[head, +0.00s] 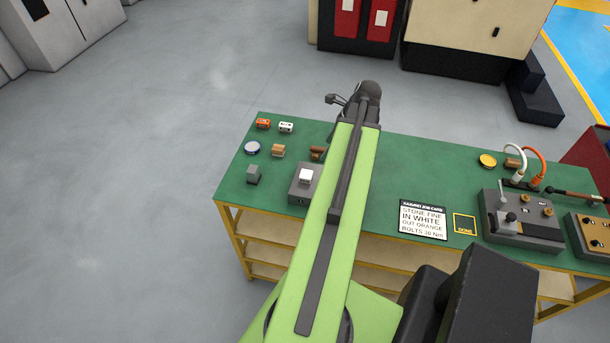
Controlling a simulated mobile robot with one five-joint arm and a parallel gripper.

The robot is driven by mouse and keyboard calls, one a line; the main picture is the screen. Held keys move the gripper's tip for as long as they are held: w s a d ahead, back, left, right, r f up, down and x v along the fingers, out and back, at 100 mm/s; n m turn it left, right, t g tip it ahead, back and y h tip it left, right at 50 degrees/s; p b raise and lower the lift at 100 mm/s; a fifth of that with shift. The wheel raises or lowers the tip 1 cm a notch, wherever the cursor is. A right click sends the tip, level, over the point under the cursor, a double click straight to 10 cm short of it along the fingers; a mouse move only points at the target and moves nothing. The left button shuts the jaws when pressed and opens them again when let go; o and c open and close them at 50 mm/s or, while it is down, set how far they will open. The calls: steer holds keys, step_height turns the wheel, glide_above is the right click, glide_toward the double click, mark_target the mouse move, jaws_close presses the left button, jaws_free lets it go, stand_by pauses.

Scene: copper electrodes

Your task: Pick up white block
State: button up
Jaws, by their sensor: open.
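A small white block (306,176) sits on top of a dark grey box (300,190) on the left half of the green bench, just left of my green arm. Another small white piece with dark marks (286,128) lies near the back left of the bench, beside an orange one. My gripper (334,99) shows small at the far end of my arm, near the bench's back edge. It is open and apart from both white pieces. My arm hides part of the bench's middle.
A job card (423,220), a yellow-framed square (464,224) and a lever fixture (522,222) occupy the right. Bare green bench (425,165) lies right of my arm.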

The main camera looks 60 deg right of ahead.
steer(key=b, duration=1.1)
glide_above(308, 174)
steer(key=s, duration=0.3)
step_height(308, 174, down, 11)
steer(key=shift+f, duration=0.15)
steer(key=shift+w+f, duration=0.2)
steer(key=shift+w, duration=0.1)
steer(key=b+x, duration=0.5)
steer(key=shift+w+d+f, duration=0.1)
steer(key=shift+d, duration=0.15)
jaws_close()
